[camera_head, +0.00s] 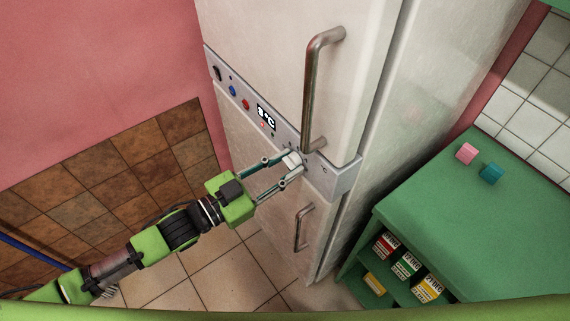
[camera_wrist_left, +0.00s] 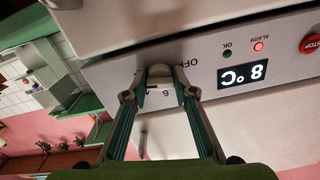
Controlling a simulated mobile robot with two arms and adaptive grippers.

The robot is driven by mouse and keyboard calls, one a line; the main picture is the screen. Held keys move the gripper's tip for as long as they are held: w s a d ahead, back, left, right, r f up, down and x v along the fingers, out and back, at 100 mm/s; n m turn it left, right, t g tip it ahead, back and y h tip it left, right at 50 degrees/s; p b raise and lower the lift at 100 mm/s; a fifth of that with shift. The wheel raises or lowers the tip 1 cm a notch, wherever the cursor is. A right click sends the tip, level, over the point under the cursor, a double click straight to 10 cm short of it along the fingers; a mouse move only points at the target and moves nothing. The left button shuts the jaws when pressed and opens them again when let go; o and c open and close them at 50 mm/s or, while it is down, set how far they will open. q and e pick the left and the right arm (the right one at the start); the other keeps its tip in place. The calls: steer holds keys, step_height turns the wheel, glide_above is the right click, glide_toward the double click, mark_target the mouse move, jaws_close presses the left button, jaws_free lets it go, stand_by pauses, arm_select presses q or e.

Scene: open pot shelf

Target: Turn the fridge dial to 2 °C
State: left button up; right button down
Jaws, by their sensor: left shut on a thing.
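The fridge (camera_head: 285,50) is white, with a grey control strip (camera_head: 333,180) across its front. The strip's dark display (camera_head: 265,117) appears upside down in the left wrist view (camera_wrist_left: 242,83), where it reads 8 °C. The alarm light (camera_wrist_left: 258,46) glows red and the OK light (camera_wrist_left: 227,54) looks dim green. My left gripper (camera_head: 290,162) reaches the strip below the upper door's handle and is shut on the pale dial (camera_wrist_left: 160,93), one finger on each side. The fingers partly cover the dial and the markings around it. My right gripper is not in view.
A long metal handle (camera_head: 312,90) stands out close above the dial, and a shorter handle (camera_head: 302,228) is on the lower door. A red stop button (camera_wrist_left: 311,42) is on the strip. A green shelf unit (camera_head: 450,205) with cubes and boxes stands to the right.

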arm_select(q)
steer(key=o, duration=1.1)
steer(key=v, duration=1.2)
